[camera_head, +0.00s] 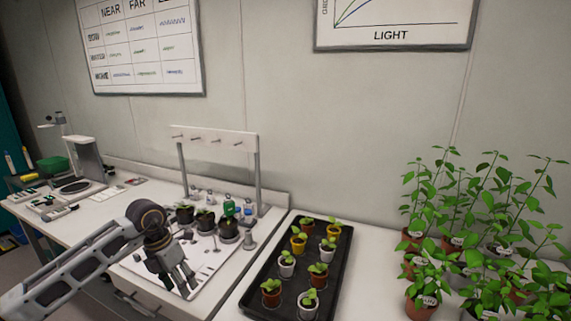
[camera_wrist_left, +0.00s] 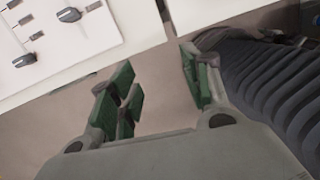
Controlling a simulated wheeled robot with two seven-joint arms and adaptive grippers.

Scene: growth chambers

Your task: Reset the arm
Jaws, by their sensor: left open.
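My left arm comes in from the left in the head view, and its gripper (camera_head: 183,286) hangs over the front part of the white board on the bench. The gripper is open and empty. In the left wrist view its green-padded fingers (camera_wrist_left: 160,95) stand apart with only a brownish surface behind them. The white board (camera_wrist_left: 85,35) with small dark-tipped pegs shows at the top left of that view. My right gripper is in neither view.
A black tray (camera_head: 260,308) of small potted seedlings stands right of the board. Dark pots (camera_head: 228,229) and a peg rack (camera_head: 215,136) stand behind the gripper. Tall potted plants (camera_head: 480,220) fill the right side. A scale (camera_head: 76,187) stands at the far left.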

